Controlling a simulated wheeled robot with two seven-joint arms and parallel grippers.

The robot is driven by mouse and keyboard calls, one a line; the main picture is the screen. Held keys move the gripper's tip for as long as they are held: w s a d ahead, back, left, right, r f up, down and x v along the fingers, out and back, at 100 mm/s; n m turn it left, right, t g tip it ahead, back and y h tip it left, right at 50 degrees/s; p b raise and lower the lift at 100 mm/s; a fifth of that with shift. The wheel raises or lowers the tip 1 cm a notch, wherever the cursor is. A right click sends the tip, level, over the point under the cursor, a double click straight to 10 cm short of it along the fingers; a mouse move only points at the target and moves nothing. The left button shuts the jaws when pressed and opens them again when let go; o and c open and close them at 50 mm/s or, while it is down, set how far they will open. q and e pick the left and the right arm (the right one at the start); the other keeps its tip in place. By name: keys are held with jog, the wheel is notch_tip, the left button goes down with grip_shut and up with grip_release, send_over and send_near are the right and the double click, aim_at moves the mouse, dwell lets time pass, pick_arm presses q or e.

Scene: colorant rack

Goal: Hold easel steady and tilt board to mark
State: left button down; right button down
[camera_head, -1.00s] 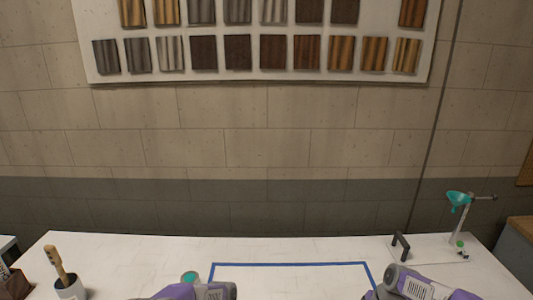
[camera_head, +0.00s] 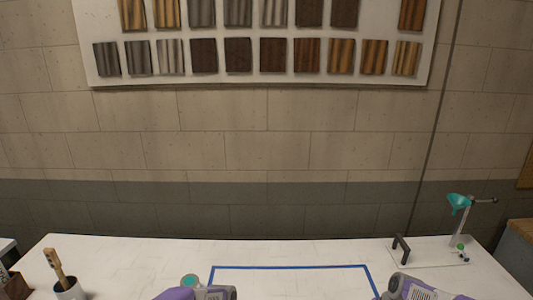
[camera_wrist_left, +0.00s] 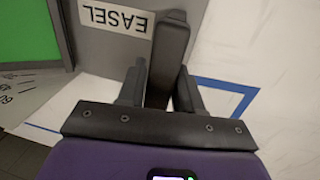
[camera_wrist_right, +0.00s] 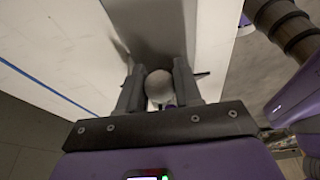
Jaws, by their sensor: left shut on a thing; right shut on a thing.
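The easel (camera_wrist_left: 100,42) shows in the left wrist view as a grey plate with a white EASEL label (camera_wrist_left: 115,18). My left gripper (camera_wrist_left: 160,92) is shut on the easel's dark upright handle (camera_wrist_left: 170,50). A green board face (camera_wrist_left: 25,35) is at the left, above a grey scale plate (camera_wrist_left: 30,98) with angle numbers. In the right wrist view my right gripper (camera_wrist_right: 160,92) is shut on a round grey knob (camera_wrist_right: 159,86) in front of a grey metal plate (camera_wrist_right: 150,25). In the head view only my wrists show at the bottom edge; easel and board are out of frame.
The white table (camera_head: 130,260) has a blue tape outline (camera_head: 290,267). A black handle (camera_head: 400,247) and a teal funnel on a stand (camera_head: 459,202) are at the back right.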

pick_arm(q)
jog(key=shift+a, duration=0.2)
pick_arm(e)
jog(key=shift+d+f, duration=0.45)
jog(key=shift+d, duration=0.05)
pick_arm(q)
jog(key=shift+d, duration=0.1)
pick_arm(e)
jog(key=c, duration=0.7)
grip_release()
jog(key=shift+a, duration=0.15)
jog(key=shift+r, duration=0.2)
pick_arm(q)
jog(key=shift+s+d, duration=0.1)
jog(key=shift+d, duration=0.05)
pick_arm(e)
jog(key=v, duration=1.1)
jog(key=shift+r, duration=0.4)
jog(key=shift+s, duration=0.1)
pick_arm(q)
jog(key=c, duration=0.7)
grip_release()
